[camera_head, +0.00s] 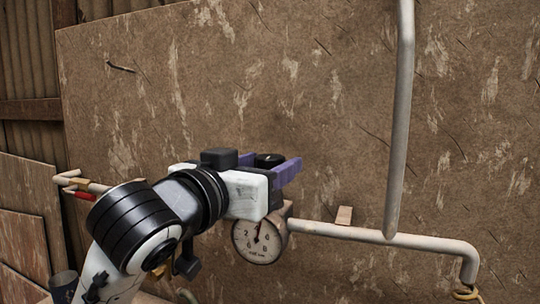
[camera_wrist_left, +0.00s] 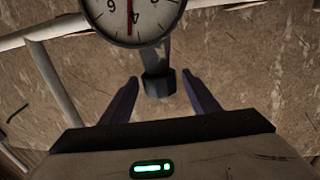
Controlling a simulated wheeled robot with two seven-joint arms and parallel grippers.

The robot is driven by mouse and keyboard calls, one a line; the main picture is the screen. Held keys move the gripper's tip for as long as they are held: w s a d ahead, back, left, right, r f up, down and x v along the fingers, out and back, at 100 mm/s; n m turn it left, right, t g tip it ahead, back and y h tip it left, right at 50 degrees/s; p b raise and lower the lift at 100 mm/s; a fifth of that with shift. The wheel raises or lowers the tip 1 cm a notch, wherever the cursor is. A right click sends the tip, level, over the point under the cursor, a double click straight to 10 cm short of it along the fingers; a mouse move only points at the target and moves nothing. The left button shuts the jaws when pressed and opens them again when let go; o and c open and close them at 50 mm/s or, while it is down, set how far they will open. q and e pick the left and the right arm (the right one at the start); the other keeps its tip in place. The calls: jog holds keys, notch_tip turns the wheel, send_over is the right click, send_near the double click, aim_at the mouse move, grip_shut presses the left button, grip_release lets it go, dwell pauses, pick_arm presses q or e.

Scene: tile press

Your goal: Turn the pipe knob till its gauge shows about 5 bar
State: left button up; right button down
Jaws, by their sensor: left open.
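The round white gauge (camera_head: 258,243) sits on the pipe, just below my left gripper in the head view. Its dark needle seems to slant up; the reading is too small to tell safely. The gauge (camera_wrist_left: 132,18) is cut by the top edge in the left wrist view, where a red line runs down its face. A dark faceted knob (camera_wrist_left: 158,84) stands on a short stem between my left gripper's fingers (camera_wrist_left: 160,95), with gaps on both sides. In the head view the open purple fingers (camera_head: 280,170) flank the dark knob top (camera_head: 268,160). My right gripper is not in view.
A pale pipe (camera_head: 420,242) runs right from the gauge and bends down. A vertical pipe (camera_head: 402,110) passes in front of the brown board (camera_head: 330,110). Another pipe end with a red handle (camera_head: 82,196) is at the left.

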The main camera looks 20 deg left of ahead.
pick_arm(q)
jog(key=shift+w+d, duration=0.1)
jog(key=shift+w, duration=0.4)
jog(key=c, duration=1)
jog(key=shift+f+m+g+h, duration=0.1)
jog(key=shift+m+g+h, duration=0.2)
jog(key=shift+m+h, duration=0.7)
jog(key=shift+c, duration=0.2)
jog(key=shift+m+g+h, duration=0.55)
jog(key=shift+m+h, duration=0.15)
jog(key=shift+h, duration=0.55)
jog(key=shift+m+g+h, duration=0.55)
jog(key=shift+m+h, duration=0.15)
jog(key=shift+h, duration=0.55)
